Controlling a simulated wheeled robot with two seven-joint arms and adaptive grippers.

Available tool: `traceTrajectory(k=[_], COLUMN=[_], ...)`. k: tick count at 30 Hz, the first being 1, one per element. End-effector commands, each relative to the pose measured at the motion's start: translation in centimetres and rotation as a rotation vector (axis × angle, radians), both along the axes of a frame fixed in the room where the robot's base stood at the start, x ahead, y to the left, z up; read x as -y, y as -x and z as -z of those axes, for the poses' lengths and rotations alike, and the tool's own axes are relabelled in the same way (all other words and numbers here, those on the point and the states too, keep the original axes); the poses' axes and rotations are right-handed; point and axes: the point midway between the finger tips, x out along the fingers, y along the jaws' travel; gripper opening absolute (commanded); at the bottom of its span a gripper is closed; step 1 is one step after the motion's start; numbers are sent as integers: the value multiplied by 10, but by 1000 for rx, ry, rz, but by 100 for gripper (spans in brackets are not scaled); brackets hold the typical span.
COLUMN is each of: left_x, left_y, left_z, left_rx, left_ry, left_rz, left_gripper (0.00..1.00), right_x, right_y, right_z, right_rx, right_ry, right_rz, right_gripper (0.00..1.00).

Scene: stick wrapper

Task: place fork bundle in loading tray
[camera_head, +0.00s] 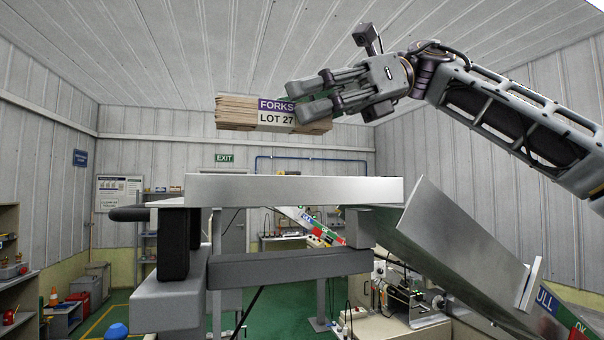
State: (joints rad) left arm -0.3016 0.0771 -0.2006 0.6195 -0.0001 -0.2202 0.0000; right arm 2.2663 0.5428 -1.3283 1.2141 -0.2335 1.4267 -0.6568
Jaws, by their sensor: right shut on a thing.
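The fork bundle (235,111) is a stack of light wooden forks with a purple and white band reading "FORKS LOT 27". My right gripper (308,98), coming in from the right, is shut on the bundle's right part and holds it up level in the air. Below the bundle is a metal tray (293,189) with a bright front wall; the bundle is apart from it, with a clear gap. The tray's inside is mostly hidden behind that wall. My left gripper is not in view.
A sloping metal chute (460,256) runs down to the right from the tray's right end. A black rounded handle (129,214) sticks out at the left. Shelves and a work table stand far behind. The air left of the bundle is free.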

Motion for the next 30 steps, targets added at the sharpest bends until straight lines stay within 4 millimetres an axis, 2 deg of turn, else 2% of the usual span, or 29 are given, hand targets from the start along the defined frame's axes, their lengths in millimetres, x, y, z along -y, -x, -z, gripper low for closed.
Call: traceTrajectory(k=[12, 30], left_x=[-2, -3], left_y=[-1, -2], left_z=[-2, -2], left_rx=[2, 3], left_ry=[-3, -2], left_rz=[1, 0], left_gripper=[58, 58], right_x=[0, 0], right_y=[-1, 0], right_z=[37, 46], right_rx=[-1, 1], right_ry=[0, 0], right_rz=[1, 1], right_gripper=[12, 12])
